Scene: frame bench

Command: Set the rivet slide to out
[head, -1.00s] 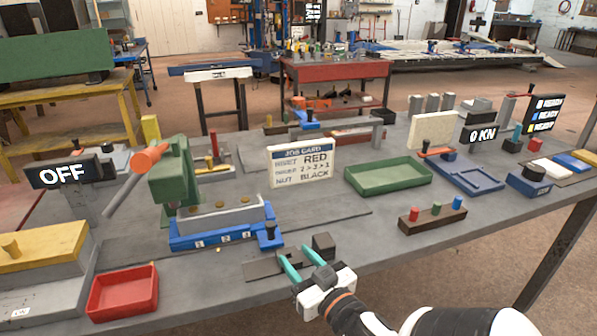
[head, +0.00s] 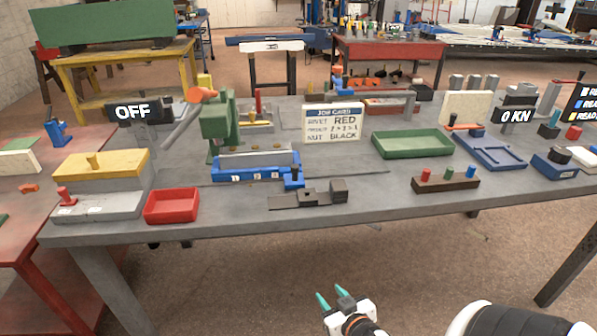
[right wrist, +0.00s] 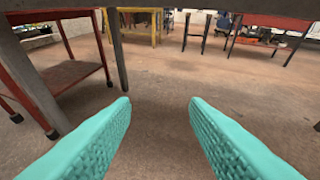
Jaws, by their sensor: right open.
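No label naming the rivet slide is readable. A blue tray marked 1, 2, 3 (head: 262,174) sits under the green press (head: 215,122), with a dark blue knobbed block (head: 292,180) at its right end. In front of it lies a dark grey bar (head: 290,201) with a raised block (head: 339,190) at its right. My right gripper (head: 332,294) is open and empty, low in front of the bench and apart from all these parts. In the right wrist view its green fingers (right wrist: 160,105) stand wide apart over bare floor. My left gripper is out of view.
The grey bench (head: 240,216) has its front edge between my right gripper and the parts. A red tray (head: 172,206), a job card (head: 333,123), a green tray (head: 412,144) and a peg block (head: 445,182) stand around. A red table (head: 25,216) is at left.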

